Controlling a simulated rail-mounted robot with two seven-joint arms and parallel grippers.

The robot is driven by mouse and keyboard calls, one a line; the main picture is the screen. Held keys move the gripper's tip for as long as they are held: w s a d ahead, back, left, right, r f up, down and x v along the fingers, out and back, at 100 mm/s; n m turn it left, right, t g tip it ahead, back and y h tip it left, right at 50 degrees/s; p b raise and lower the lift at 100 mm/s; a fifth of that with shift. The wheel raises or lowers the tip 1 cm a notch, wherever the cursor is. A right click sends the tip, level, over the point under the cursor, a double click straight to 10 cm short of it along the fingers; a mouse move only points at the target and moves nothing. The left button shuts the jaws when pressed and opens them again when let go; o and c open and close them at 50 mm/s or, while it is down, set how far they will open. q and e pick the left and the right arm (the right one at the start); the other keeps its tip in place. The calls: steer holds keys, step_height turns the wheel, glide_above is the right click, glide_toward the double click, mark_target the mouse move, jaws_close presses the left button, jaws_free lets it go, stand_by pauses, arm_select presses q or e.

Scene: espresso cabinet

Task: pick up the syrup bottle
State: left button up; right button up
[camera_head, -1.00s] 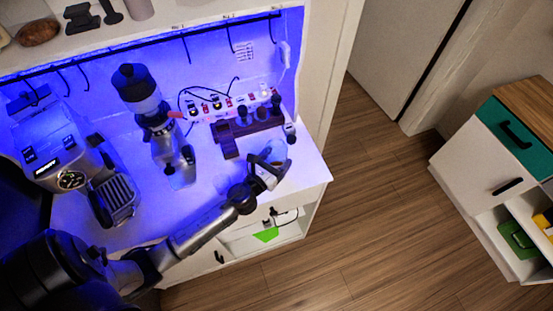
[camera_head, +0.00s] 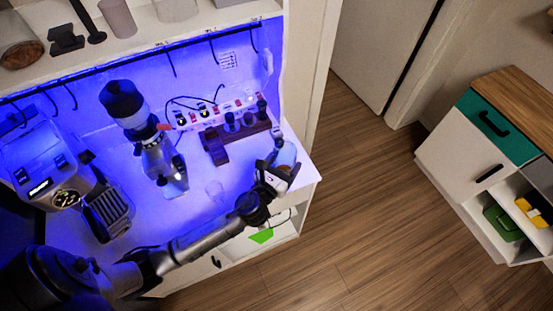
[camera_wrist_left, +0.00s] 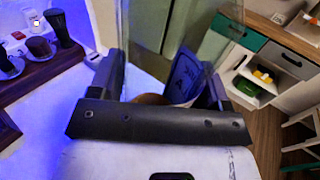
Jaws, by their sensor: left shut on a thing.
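The syrup bottle (camera_head: 287,152) is a pale, rounded shape at the right end of the lit counter in the head view. My left gripper (camera_head: 275,176) is shut on it, with the arm reaching in from the lower left. In the left wrist view the bottle shows between the two dark fingers of the gripper (camera_wrist_left: 160,88), as a dark blue part (camera_wrist_left: 186,77) and a brownish edge. The gripper body hides most of it there. Whether its base is clear of the counter cannot be told. My right gripper is not in view.
A dark holder with black-handled tools (camera_head: 235,130) stands behind the bottle. A grinder (camera_head: 143,127) and an espresso machine (camera_head: 55,170) stand to the left. Open floor (camera_head: 350,210) lies right, before a cabinet (camera_head: 455,145).

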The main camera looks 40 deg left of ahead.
mark_target(294, 165)
arm_select(q)
steer(key=shift+w+d+r, duration=0.1)
steer(key=shift+d+r, duration=0.4)
steer(key=shift+d, duration=0.3)
steer(key=shift+w+d+r, duration=0.1)
steer(key=shift+d+r, duration=0.4)
steer(key=shift+d, duration=0.25)
steer(key=shift+d+r, duration=0.4)
steer(key=shift+d, duration=0.35)
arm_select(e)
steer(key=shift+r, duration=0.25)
